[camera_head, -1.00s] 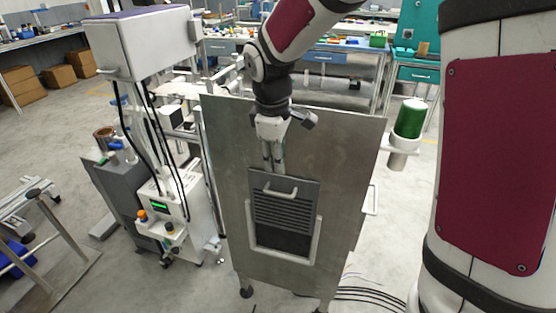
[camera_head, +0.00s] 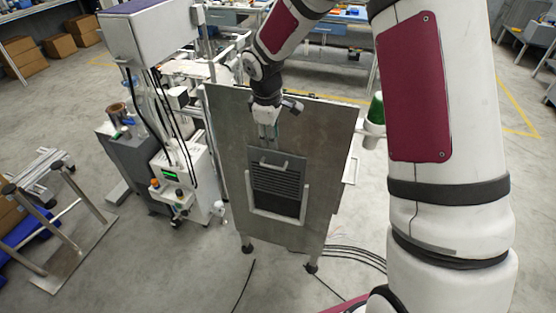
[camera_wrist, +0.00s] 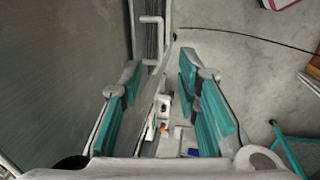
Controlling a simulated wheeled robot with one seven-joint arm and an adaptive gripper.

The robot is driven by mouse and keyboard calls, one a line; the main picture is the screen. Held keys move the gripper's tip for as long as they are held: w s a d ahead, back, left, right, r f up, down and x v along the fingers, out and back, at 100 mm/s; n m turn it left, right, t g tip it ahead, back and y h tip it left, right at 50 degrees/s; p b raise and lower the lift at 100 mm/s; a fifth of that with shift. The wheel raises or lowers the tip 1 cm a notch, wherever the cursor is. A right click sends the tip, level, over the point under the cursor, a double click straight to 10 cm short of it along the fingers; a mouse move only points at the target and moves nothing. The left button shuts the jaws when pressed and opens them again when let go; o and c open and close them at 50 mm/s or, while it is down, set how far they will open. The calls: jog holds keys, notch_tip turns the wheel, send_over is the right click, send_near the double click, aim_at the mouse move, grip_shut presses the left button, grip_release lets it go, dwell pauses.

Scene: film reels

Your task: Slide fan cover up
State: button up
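The fan cover (camera_head: 274,181) is a dark grey louvred plate on the front of an upright metal panel (camera_head: 226,130). A light U-shaped frame (camera_head: 277,217) runs around its lower sides and bottom. Its upper part stands above the frame's side arms, and a darker area shows below the louvres. A pale bar handle (camera_head: 267,164) crosses its upper part; it also shows in the wrist view (camera_wrist: 152,19). My gripper (camera_head: 268,142) points down in front of the panel, by the cover's top edge. Its teal-padded fingers are apart in the wrist view (camera_wrist: 160,100), with nothing held between them.
A white machine with hanging cables (camera_head: 172,180) stands left of the panel. A green cylinder (camera_head: 376,108) sits at the panel's right edge. Black cables (camera_head: 355,255) lie on the floor at right. A metal stand (camera_head: 70,245) is at lower left.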

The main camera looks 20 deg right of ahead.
aim_at(275, 168)
jog(key=f, duration=0.4)
jog(key=w+d+f, duration=0.1)
jog(key=f, duration=0.4)
jog(key=w+f+p, duration=0.1)
jog(key=f, duration=0.3)
jog(key=shift+w+d+f, duration=0.1)
jog(key=shift+d+f, duration=0.2)
jog(key=shift+f, duration=0.05)
grip_shut()
